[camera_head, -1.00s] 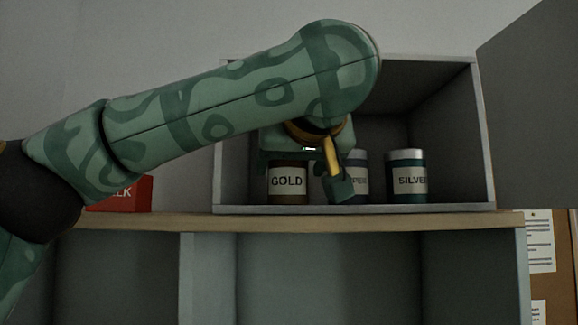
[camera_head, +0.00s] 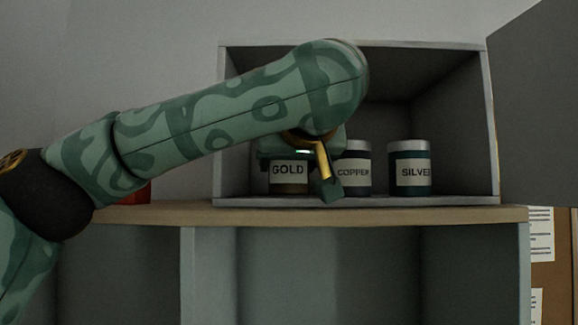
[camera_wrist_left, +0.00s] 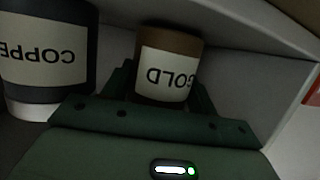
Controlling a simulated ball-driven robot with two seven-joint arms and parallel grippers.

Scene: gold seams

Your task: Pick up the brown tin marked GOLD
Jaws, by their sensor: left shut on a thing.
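The brown tin marked GOLD (camera_head: 289,187) stands upright at the left of the open cabinet, its white label facing out. It also shows upside down in the left wrist view (camera_wrist_left: 168,72), between the fingers. My left gripper (camera_head: 293,176) is shut on this tin, one finger at its right side. The gripper and wrist cover the tin's top in the head view. I cannot tell whether its base touches the cabinet floor. My right gripper is not in view.
A dark COPPER tin (camera_head: 354,183) stands close to the right of the gripper; a teal SILVER tin (camera_head: 411,188) is further right. The cabinet (camera_head: 488,130) has side walls and an open door (camera_head: 535,125) at right. A red box (camera_head: 137,192) is partly hidden behind my arm.

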